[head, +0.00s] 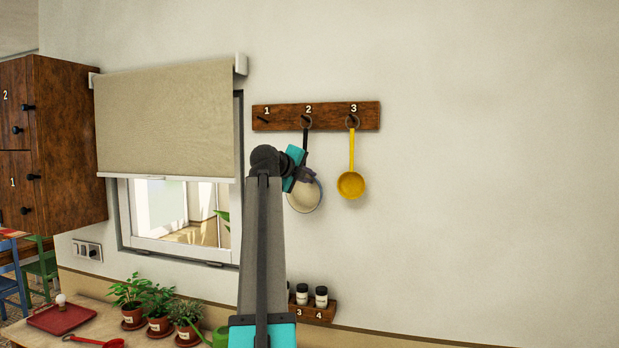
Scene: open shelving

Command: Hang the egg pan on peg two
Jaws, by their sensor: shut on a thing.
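The egg pan (304,198) has a pale round bowl with a dark rim and a black handle. It hangs upright with its bowl low, and the ring at the top of its handle is at peg two (307,119) on the wooden rack (286,115). I cannot tell whether the ring is around the peg or just in front of it. My gripper (304,175) is shut on the pan near the lower handle. The gripper and arm hide part of the handle and bowl.
A yellow pan (351,184) hangs from peg three (353,119), close to the right. Peg one (264,118) is empty. A window with a roller blind (168,115) is at the left. Potted plants (158,309) and a small jar shelf (315,313) are below.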

